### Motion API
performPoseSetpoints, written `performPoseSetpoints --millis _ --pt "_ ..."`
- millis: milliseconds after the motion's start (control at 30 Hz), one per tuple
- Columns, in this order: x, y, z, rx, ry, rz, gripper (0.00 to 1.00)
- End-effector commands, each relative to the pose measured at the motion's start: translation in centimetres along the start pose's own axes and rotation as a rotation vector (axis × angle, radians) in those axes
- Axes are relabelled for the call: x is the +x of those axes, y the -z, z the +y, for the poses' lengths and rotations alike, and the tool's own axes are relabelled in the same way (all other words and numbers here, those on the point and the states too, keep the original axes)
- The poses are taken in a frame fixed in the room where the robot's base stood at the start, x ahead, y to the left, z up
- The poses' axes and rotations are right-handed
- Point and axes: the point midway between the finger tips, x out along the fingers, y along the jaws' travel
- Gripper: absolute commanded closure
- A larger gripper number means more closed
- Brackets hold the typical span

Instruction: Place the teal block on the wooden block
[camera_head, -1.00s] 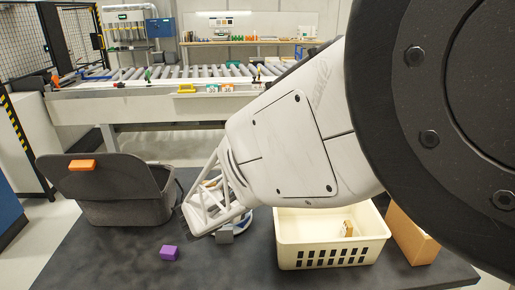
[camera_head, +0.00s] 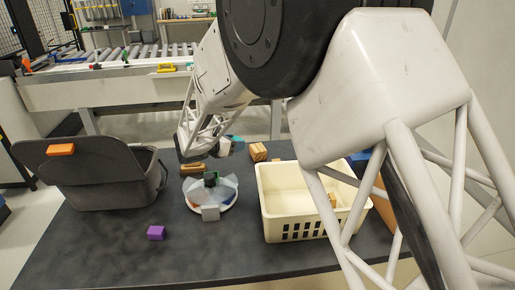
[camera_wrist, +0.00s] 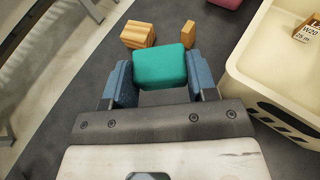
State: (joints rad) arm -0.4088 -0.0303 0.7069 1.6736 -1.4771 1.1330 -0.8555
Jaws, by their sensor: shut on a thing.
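The teal block (camera_wrist: 160,67) is between the two blue fingers of my gripper (camera_wrist: 161,82) in the wrist view, held above the dark table. In the head view a bit of the teal block (camera_head: 238,142) shows at my gripper (camera_head: 229,147), partly hidden by the hand. The striped wooden block (camera_wrist: 138,35) lies on the table just beyond the teal block, to its upper left in the wrist view, apart from it. In the head view the wooden block (camera_head: 258,151) is right of my gripper, near the cream basket.
A cream basket (camera_head: 279,204) stands right of centre, its far side partly hidden by my arm. A narrow wooden piece (camera_wrist: 188,34) lies near the striped block.

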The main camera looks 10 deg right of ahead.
Motion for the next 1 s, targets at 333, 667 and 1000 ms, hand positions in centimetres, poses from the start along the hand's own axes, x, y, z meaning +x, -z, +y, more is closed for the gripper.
performPoseSetpoints --millis 333,667,1000 --pt "5.0 -1.7 3.1 0.03 0.078 0.005 0.71" --pt "10.2 -3.0 5.5 0.058 0.152 0.011 0.71" --pt "15.5 -4.0 7.5 0.084 0.223 0.02 0.71"
